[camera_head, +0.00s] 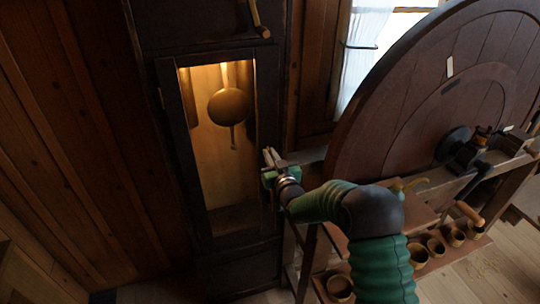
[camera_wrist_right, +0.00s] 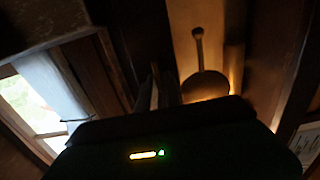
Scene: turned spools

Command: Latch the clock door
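The tall dark clock case stands left of centre in the head view. Its framed glass door (camera_head: 213,205) looks closed or nearly so; I cannot tell whether it is flush. A brass pendulum (camera_head: 229,105) hangs behind the glass and also shows in the wrist view (camera_wrist_right: 205,86). A brass lever-like piece (camera_head: 256,18) is above the door, near its upper right; I cannot tell if it is the latch. My right gripper (camera_head: 268,155) is beside the door's right edge, about mid-height. Its fingers look close together, with nothing clearly held. My left gripper is out of view.
A large wooden wheel (camera_head: 400,120) on a bench fills the right side, close to my right arm. Several wooden cups (camera_head: 419,256) stand on the lower shelf. A curtained window (camera_head: 366,38) is behind the wheel. A plank wall (camera_head: 80,150) is left of the clock.

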